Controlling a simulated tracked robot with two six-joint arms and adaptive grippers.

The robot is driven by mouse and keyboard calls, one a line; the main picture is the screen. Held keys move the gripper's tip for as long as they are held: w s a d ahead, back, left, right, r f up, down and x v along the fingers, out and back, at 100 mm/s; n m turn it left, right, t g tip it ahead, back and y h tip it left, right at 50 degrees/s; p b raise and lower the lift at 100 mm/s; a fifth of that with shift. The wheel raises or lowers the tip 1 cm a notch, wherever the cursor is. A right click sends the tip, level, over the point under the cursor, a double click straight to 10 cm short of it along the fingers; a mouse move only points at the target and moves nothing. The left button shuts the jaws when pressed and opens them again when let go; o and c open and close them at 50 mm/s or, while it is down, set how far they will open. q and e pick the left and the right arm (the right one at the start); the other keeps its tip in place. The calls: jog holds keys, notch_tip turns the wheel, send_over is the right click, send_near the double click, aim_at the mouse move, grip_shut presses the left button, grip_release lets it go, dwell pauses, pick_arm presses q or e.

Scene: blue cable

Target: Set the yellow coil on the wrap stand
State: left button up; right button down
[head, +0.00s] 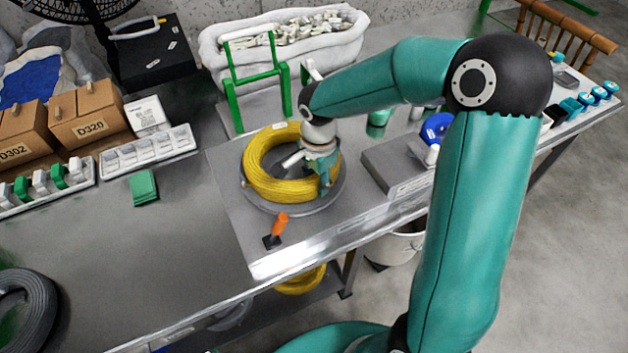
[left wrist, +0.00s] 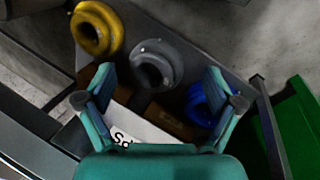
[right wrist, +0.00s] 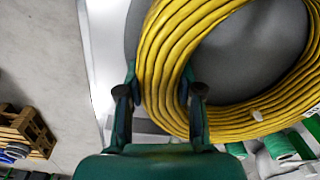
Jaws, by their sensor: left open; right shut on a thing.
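The yellow coil (head: 258,172) lies flat on a round grey plate (head: 300,208), which looks like the wrap stand, on the metal table. The plate's rim shows around the coil. My right gripper (head: 325,176) is at the coil's right side, shut on its band. In the right wrist view, the fingers (right wrist: 160,84) stand on either side of the yellow strands (right wrist: 255,122); whether the coil bears fully on the plate is hard to tell. My left gripper (left wrist: 158,84) is open and empty in the left wrist view, and is outside the head view.
A green-and-white frame (head: 232,92) stands behind the plate, and an orange-handled lever (head: 280,223) in front. A grey box (head: 385,172) is to the right. Another yellow coil (head: 300,283) is below the table. The left wrist view shows yellow, grey (left wrist: 153,65) and blue coils.

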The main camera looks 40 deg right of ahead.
jog(key=shift+w+r, duration=0.1)
jog(key=c, duration=1.1)
grip_release()
jog(key=shift+o, duration=0.2)
jog(key=o, duration=0.5)
jog(key=shift+o, duration=0.2)
jog(key=shift+s, duration=0.2)
jog(key=shift+r+p, duration=2.2)
jog(key=shift+r, duration=1.25)
